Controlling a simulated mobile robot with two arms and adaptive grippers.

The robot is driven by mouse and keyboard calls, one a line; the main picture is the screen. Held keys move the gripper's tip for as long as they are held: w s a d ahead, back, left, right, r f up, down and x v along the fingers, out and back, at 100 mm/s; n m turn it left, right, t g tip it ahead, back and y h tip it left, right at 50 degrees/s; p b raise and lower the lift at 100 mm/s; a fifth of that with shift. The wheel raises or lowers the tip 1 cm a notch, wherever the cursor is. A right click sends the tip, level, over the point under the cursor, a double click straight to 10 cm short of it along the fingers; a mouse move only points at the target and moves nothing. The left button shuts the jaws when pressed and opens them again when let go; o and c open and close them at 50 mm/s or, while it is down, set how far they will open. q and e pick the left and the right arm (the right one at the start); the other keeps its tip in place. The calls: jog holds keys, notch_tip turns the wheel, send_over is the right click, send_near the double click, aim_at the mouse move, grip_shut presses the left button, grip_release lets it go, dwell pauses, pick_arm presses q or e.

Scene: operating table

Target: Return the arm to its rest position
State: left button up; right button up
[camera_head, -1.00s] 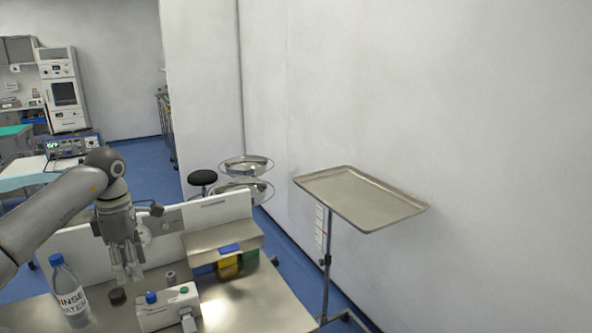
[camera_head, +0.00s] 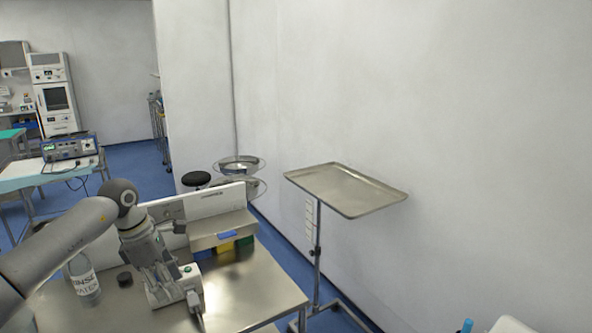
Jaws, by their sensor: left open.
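My left gripper (camera_head: 166,281) is open and points down above the metal table (camera_head: 262,290). It overlaps the white device box (camera_head: 190,282) in the picture; I cannot tell whether they touch. Nothing shows between its fingers. My left arm (camera_head: 65,240) comes in from the left and bends at the elbow-like joint above the table. My right gripper is not in view.
A rinse water bottle (camera_head: 86,284) stands left of the gripper, partly behind my arm. A small black cap (camera_head: 125,279) is beside it. A metal tray on a stand (camera_head: 345,189) is right of the table. A white panel (camera_head: 180,211) edges the table's back.

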pick_arm(q)
jog(key=s+d+f+t+h, duration=0.2)
jog(key=d+h, duration=0.6)
jog(key=d, duration=1.4)
jog(key=s+d+r+n+t+h, duration=0.3)
jog(key=d+r+n+t+h, duration=0.5)
jog(key=n, duration=0.5)
jog(key=s+a+f+n+t+y, duration=0.25)
jog(key=a+f+n+y, duration=0.55)
jog(key=n, duration=0.5)
jog(key=s+a+f+n+t+y, duration=0.25)
jog(key=a+f+n+y, duration=0.25)
jog(key=a+n+y, duration=0.7)
jog(key=s+a+f+n+g+h, duration=0.1)
jog(key=s+f+n+g, duration=0.6)
jog(key=s, duration=0.7)
jog(key=s+a+f+n+g+h, duration=0.1)
jog(key=s+f+n+g, duration=0.2)
jog(key=s+f+g, duration=0.75)
jog(key=s+f+t, duration=0.3)
jog(key=f+t, duration=0.1)
jog(key=f, duration=1.8)
jog(key=s+a+f+g, duration=0.1)
jog(key=s+a+f, duration=0.2)
jog(key=s+f, duration=1.4)
jog(key=shift+s+f+y, duration=0.3)
jog(key=shift+s+f, duration=0.05)
jog(key=shift+s, duration=0.1)
